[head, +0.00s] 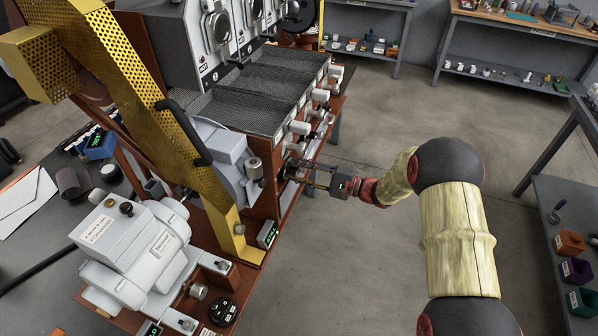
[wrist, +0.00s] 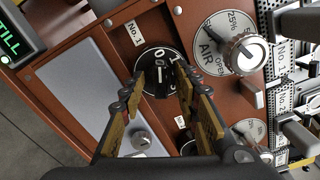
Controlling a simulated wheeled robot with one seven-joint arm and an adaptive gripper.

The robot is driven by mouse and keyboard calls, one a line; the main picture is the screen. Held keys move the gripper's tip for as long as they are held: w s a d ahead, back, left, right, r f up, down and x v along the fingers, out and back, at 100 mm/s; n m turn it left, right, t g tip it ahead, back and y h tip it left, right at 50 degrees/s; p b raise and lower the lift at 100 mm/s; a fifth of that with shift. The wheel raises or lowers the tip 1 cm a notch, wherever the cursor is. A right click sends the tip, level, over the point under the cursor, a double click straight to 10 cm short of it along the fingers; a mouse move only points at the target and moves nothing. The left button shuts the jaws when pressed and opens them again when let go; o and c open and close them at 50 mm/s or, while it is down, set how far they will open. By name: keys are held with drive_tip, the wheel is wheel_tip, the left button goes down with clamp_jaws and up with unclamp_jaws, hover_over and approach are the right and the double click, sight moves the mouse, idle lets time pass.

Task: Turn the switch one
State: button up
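Switch one, a round black rotary switch (wrist: 161,66) marked 0 and 1, sits on the brown front panel by a "No.1" label in the wrist view. Its dark knob shows between my fingers, its setting hard to read. My gripper (wrist: 158,88) is open, with one finger on each side of the knob; I cannot tell whether they touch it. In the head view my gripper (head: 308,180) reaches from the right to the side of the roaster, and the switch is not clearly seen there.
An AIR dial (wrist: 228,45) with a metal knob lies just right of the switch. A grey plate (wrist: 88,85) and a green-lit display (wrist: 14,40) are to its left. In the head view, a yellow perforated guard (head: 130,90) rises beside the roaster. Floor right of the roaster is clear.

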drive_tip(key=shift+d, duration=0.15)
drive_tip(key=v, duration=1.1)
drive_tip(key=shift+s+d, duration=0.15)
drive_tip(key=shift+d, duration=0.2)
